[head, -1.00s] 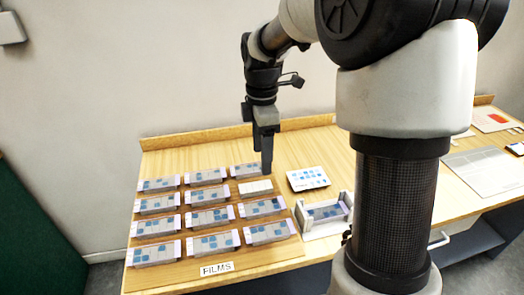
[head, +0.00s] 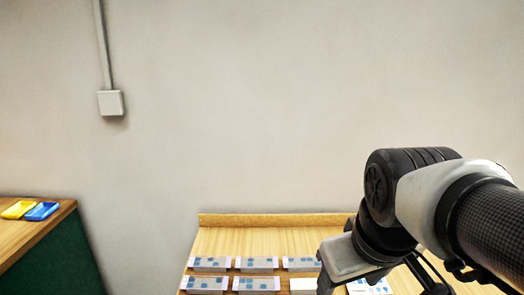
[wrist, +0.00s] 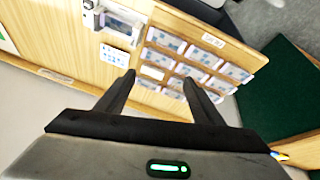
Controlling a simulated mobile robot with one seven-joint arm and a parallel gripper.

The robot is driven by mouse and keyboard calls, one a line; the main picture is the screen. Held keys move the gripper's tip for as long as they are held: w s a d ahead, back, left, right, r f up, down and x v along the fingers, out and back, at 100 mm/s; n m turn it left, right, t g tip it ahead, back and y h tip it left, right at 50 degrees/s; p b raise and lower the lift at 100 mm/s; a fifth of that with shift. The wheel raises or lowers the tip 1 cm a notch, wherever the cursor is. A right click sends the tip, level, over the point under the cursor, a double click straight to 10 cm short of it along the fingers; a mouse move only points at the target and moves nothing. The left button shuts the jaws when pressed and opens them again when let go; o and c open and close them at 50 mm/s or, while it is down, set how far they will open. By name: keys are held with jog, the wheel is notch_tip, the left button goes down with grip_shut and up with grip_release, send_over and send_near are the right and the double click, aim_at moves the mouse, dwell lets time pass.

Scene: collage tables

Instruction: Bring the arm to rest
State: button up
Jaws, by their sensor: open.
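My gripper (wrist: 158,88) is open in the wrist view, its two dark fingers apart with nothing between them. It hangs in the air above the wooden table (wrist: 60,45). The films board (wrist: 215,28), with rows of grey and blue film blocks (wrist: 166,39), lies beyond the fingertips. Some film blocks (head: 256,264) show at the bottom of the head view, on the table (head: 280,240).
A white tray (wrist: 123,27) and a white card with blue marks (wrist: 113,55) lie beside the board. A green-sided counter (head: 50,250) stands at the left with a yellow item (head: 18,209) and a blue item (head: 42,211). A wall box (head: 110,103) hangs above.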

notch_tip(320, 180, up, 12)
jog(key=s+m+p, duration=0.2)
jog(key=s+p, duration=0.1)
jog(key=p, duration=0.9)
jog(key=shift+f+m+t, duration=0.2)
jog(key=shift+m+t, duration=0.2)
